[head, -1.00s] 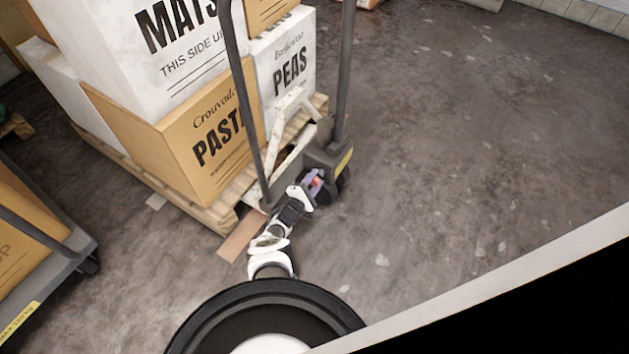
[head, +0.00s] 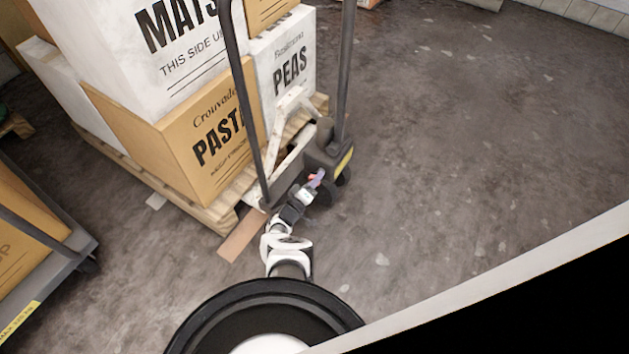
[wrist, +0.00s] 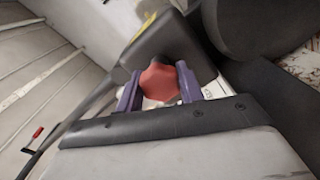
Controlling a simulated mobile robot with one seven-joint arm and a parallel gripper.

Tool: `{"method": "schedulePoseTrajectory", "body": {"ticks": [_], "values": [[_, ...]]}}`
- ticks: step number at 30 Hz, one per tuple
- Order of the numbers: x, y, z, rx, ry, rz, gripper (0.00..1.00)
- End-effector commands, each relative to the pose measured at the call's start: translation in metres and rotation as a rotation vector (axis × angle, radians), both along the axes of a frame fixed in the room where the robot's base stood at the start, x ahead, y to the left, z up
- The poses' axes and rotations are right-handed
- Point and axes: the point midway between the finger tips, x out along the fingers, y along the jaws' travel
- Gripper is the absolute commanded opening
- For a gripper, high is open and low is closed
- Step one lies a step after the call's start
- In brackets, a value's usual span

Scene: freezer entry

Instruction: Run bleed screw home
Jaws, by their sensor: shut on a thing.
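The bleed screw shows as a red knob (wrist: 159,82) in the wrist view, on the dark pump housing of the pallet jack. My gripper (wrist: 158,88) has its two purple fingers on either side of the knob and is shut on it. In the head view my gripper (head: 316,180) is at the low front of the pallet jack's housing (head: 326,150), near its wheel. A small patch of the red knob (head: 312,176) shows there; the screw's shaft is hidden.
The pallet jack's upright handle bars (head: 343,80) rise beside my arm. A wooden pallet with a PASTA box (head: 205,140) and a PEAS box (head: 288,70) stands to the left. A cart (head: 45,280) is at the lower left. The floor to the right is clear.

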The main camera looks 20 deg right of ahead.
Motion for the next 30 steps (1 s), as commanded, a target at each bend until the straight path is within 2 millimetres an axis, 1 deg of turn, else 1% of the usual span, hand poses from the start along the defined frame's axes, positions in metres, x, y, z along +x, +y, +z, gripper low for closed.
{"method": "schedulePoseTrajectory", "body": {"ticks": [4,30], "values": [[-0.0005,0.0028,-0.0014,0.089,-0.110,0.004,0.14],[-0.0004,0.0030,-0.0009,0.590,-0.753,0.003,0.14]]}}
